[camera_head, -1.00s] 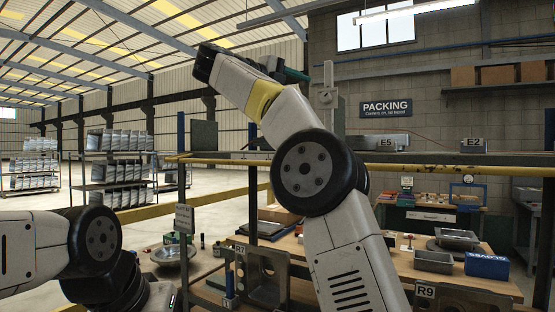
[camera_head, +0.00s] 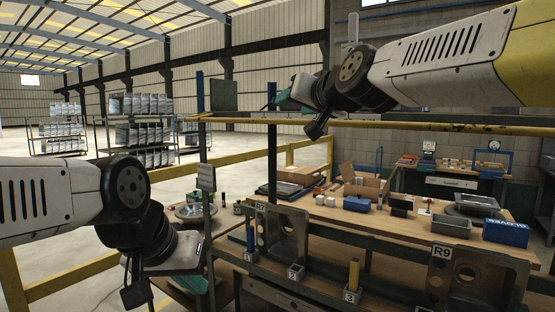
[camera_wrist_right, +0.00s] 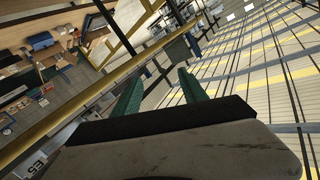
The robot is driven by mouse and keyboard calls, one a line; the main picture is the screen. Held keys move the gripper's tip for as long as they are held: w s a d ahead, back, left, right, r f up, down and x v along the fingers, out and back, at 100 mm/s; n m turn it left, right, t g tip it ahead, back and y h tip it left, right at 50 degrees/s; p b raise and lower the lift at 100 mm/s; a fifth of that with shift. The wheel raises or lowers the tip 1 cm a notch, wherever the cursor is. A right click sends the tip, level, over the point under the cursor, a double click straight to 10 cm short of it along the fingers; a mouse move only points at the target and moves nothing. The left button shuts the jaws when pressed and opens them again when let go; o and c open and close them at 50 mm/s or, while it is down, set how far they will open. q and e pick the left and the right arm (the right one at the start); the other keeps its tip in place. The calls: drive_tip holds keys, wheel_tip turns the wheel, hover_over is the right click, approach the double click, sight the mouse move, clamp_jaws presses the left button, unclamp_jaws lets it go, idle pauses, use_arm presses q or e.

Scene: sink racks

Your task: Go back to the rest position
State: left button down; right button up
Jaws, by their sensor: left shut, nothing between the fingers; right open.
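My right arm crosses the upper right of the head view, with its gripper (camera_head: 297,88) near the rack's upper rail. In the right wrist view its two green fingers (camera_wrist_right: 160,90) are spread apart, with nothing between them. My left arm comes in from the left. Its gripper (camera_head: 194,283) hangs low by the left end of the rack, partly hidden by the wrist; its green fingers show only in part and hold nothing visible.
A yellow rail (camera_head: 400,125) runs across the rack. Below it stand sink panels R7 (camera_head: 288,235) and R9 (camera_head: 470,280). Behind is a wooden table (camera_head: 340,218) with a blue box (camera_head: 506,233) and metal basins. Open floor lies at the left, before shelves (camera_head: 140,140).

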drive_tip(key=s+d+f+g+h, duration=0.1)
drive_tip(key=s+d+f+g, duration=0.2)
drive_tip(key=s+f, duration=0.3)
drive_tip(key=s+d+f+g+h, duration=0.1)
drive_tip(key=s+d+f+g, duration=0.2)
drive_tip(key=s+f, duration=0.4)
drive_tip(key=s+d+f+g+h, duration=0.1)
drive_tip(key=s+d+f+g, duration=0.2)
drive_tip(key=f, duration=1.4)
drive_tip(key=s+d, duration=0.1)
drive_tip(key=s, duration=0.3)
drive_tip(key=shift+f+h, duration=0.15)
drive_tip(key=shift+h, duration=0.25)
drive_tip(key=shift+s+d, duration=0.1)
